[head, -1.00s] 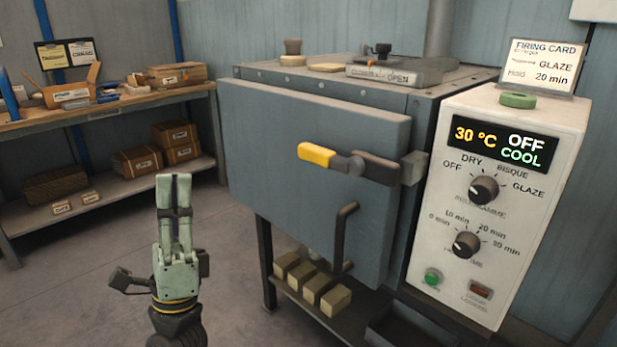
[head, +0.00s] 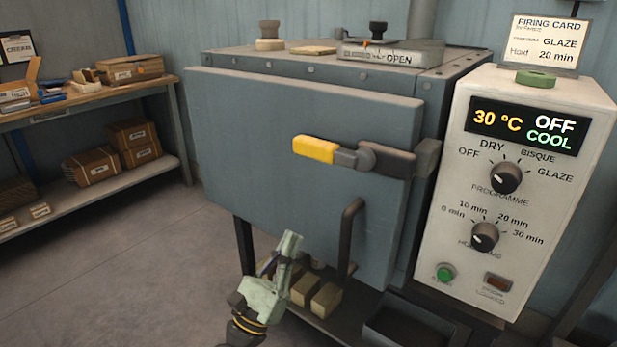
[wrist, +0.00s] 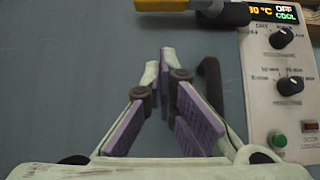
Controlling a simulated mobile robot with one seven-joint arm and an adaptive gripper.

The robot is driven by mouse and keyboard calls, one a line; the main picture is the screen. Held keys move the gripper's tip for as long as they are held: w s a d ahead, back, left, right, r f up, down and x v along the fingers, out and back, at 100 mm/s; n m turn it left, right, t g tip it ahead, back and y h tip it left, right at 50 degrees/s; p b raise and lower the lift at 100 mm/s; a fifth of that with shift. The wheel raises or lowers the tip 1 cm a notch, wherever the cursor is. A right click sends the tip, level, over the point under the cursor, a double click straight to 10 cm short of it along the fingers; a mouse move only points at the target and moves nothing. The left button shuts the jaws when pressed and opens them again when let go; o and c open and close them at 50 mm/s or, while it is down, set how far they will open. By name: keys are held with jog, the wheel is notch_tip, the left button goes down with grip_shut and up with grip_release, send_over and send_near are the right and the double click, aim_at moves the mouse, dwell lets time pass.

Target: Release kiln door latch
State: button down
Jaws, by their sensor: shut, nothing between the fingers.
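The kiln door (head: 270,140) is a grey-blue slab that stands shut against the kiln body. Its latch (head: 352,156) lies across the door's right edge, with a yellow grip (head: 316,149) pointing left and a dark bar reaching the bracket at right. A dark vertical door handle (head: 350,236) sits below it. My gripper (head: 289,245) is shut and empty, in front of the lower door, below and left of the latch. In the wrist view my gripper (wrist: 167,62) faces the door, with the yellow grip (wrist: 163,5) at the top edge and the door handle (wrist: 211,88) just right of the fingers.
The control box (head: 527,190) stands right of the door and reads 30 °C, OFF, COOL. Blocks (head: 325,300) and a dark tray (head: 405,330) sit low under the kiln. A workbench (head: 90,105) with boxes stands at left. The floor at left is clear.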

jog(key=shift+r, duration=0.15)
jog(key=s+a+r+p+x, duration=0.1)
jog(key=r+p+x, duration=0.1)
jog(key=p+x, duration=0.5)
jog(key=x, duration=0.5)
jog(key=shift+r, duration=0.25)
jog(key=shift+m+g+h+b, duration=0.3)
jog(key=shift+m+h+b, duration=0.05)
jog(key=shift+m+h, duration=0.05)
jog(key=shift+a+r+m+g+h+b, duration=0.15)
jog(key=shift+r+m+g+h+b, duration=0.2)
jog(key=shift+m, duration=0.25)
